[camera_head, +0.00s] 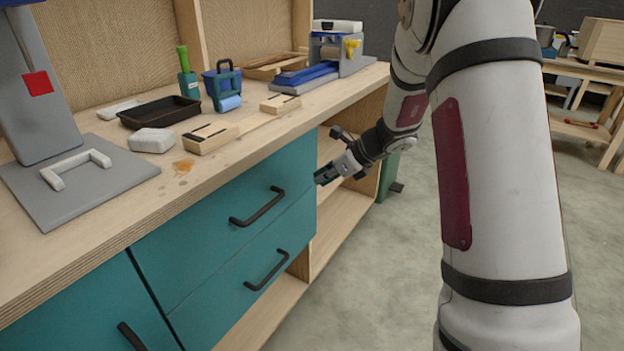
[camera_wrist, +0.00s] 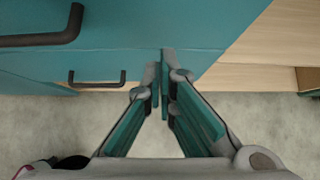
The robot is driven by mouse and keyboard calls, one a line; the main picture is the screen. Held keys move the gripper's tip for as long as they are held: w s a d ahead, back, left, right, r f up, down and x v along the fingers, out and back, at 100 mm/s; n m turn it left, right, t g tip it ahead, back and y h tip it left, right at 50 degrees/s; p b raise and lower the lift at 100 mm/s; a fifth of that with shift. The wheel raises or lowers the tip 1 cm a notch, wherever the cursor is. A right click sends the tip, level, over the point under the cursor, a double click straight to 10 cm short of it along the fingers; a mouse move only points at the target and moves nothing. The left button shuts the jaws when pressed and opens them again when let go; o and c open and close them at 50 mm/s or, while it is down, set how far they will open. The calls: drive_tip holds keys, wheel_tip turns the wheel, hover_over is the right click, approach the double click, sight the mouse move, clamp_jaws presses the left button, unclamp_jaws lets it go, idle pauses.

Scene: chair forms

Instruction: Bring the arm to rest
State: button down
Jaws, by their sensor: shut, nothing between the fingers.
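My arm (camera_head: 497,160) reaches down and forward on the right side of the head view. My gripper (camera_head: 321,179) is beside the right edge of the teal drawer fronts, below the level of the bench top. In the wrist view my gripper (camera_wrist: 161,78) is shut and holds nothing. The teal drawer unit (camera_wrist: 200,28) lies beyond the fingertips there, with two black handles at the left. I cannot tell exactly how far the fingertips are from the drawer front.
The wooden bench top (camera_head: 100,235) holds a black tray (camera_head: 160,112), a white block (camera_head: 152,140), wooden blocks (camera_head: 210,137) and a blue tool holder (camera_head: 222,85). An open wooden shelf (camera_head: 345,222) is behind my gripper. The concrete floor (camera_head: 390,290) is clear in front.

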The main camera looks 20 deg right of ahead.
drive_tip(key=p+v, duration=0.2)
drive_tip(key=v, duration=0.5)
drive_tip(key=s+a+r+n+g+y, duration=0.1)
drive_tip(key=s+a+r+n+g, duration=0.1)
drive_tip(key=s+a+r+n, duration=0.65)
drive_tip(key=s+a+r+n+g, duration=0.25)
drive_tip(key=s+a+n, duration=0.4)
drive_tip(key=s, duration=0.45)
drive_tip(key=s+d+f+n+g+h, duration=0.1)
drive_tip(key=s+d+n+h, duration=0.15)
drive_tip(key=s+n, duration=0.7)
drive_tip(key=s+d+n+g+h, duration=0.1)
drive_tip(key=s+n+h, duration=0.3)
drive_tip(key=s, duration=1)
wheel_tip(320, 180, up, 24)
drive_tip(key=t+p, duration=0.3)
drive_tip(key=p, duration=2)
drive_tip(key=shift+d+r, duration=0.25)
drive_tip(key=shift+d, duration=0.05)
drive_tip(key=shift+w+t, duration=0.1)
drive_tip(key=shift+t, duration=0.15)
